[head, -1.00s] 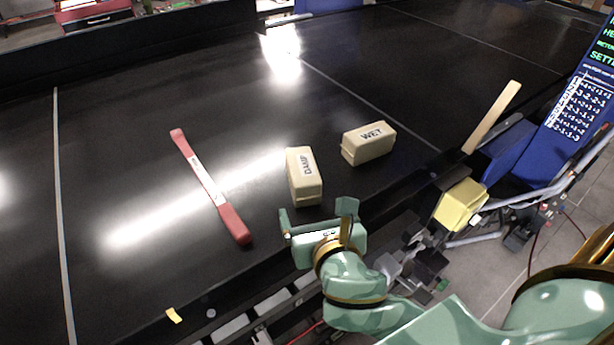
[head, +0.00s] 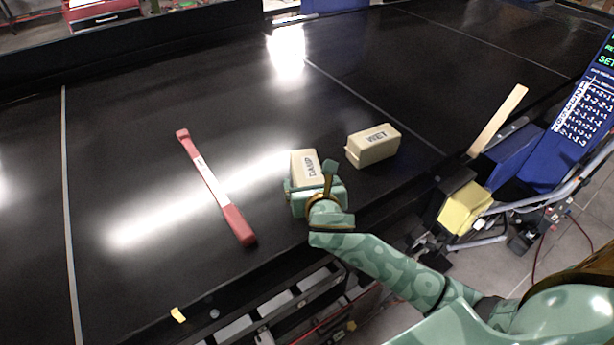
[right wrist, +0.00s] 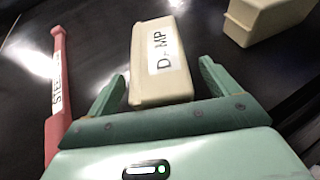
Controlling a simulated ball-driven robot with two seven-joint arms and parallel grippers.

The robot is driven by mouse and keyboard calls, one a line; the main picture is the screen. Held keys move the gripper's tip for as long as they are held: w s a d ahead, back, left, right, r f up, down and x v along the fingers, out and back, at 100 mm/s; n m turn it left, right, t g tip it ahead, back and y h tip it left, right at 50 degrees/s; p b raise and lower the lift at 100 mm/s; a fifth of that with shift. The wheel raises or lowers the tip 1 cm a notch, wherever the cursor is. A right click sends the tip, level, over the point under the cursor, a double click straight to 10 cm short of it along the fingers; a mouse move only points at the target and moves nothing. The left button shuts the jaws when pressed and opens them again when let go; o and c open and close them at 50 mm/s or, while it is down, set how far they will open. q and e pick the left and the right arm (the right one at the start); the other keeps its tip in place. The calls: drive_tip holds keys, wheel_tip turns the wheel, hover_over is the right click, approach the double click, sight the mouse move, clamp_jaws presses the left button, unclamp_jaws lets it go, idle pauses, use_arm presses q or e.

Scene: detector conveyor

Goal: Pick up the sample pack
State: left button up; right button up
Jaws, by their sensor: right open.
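A cream sample pack labelled DAMP (head: 305,163) lies on the black conveyor in the head view. It also shows in the right wrist view (right wrist: 158,62). My right gripper (head: 309,182) is at the near end of this pack. In the right wrist view its two green fingers (right wrist: 163,85) are open, one on each side of the pack's near end, with gaps visible. A second cream pack labelled WET (head: 373,146) lies to the right, apart from the gripper. My left gripper is not in view.
A red labelled bar (head: 215,188) lies to the left of the DAMP pack. A yellow block (head: 464,208), a pale stick (head: 498,120) and a blue panel (head: 570,120) stand off the belt's right edge. The belt beyond the packs is clear.

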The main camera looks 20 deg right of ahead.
drive_tip(key=shift+w+d+f, duration=0.1)
drive_tip(key=shift+w+f, duration=0.1)
drive_tip(key=shift+w, duration=0.25)
drive_tip(key=shift+s, duration=0.15)
drive_tip(key=c, duration=1.3)
drive_tip(key=shift+r, duration=0.1)
drive_tip(key=shift+c, duration=1)
drive_tip(key=shift+r, duration=0.15)
